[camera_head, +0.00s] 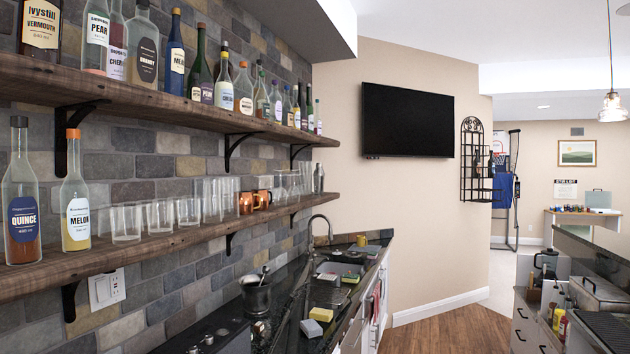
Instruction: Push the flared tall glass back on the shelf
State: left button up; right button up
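Several clear drinking glasses stand in a row on the lower wooden shelf (150,250) at the left. Short wide glasses, one of them a clear tumbler (126,222), stand near the shelf's front edge. Taller clear glasses (212,200) stand farther along and partly overlap one another. I cannot tell for certain which one is the flared tall glass, because the clear glass blends with the stone wall. Neither of my grippers is in view.
A quince bottle (20,195) and a melon bottle (75,192) stand at the shelf's near end. Copper mugs (247,202) stand beyond the tall glasses. The upper shelf (130,92) holds several bottles. Below is a dark counter (290,310) with a sink.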

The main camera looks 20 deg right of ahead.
aim_at(316, 165)
jog(key=z, duration=0.55)
jog(key=i+l+z, duration=0.15)
jog(key=z, duration=0.2)
jog(key=i+l+z, duration=0.1)
jog(key=i+z, duration=0.4)
jog(key=z, duration=0.2)
jog(key=i, duration=3.25)
jog(key=i+l+u, duration=0.1)
jog(key=i, duration=0.65)
jog(key=i+l+u, duration=0.1)
jog(key=i, duration=0.7)
jog(key=i+l+u, duration=0.1)
jog(key=u, duration=1.55)
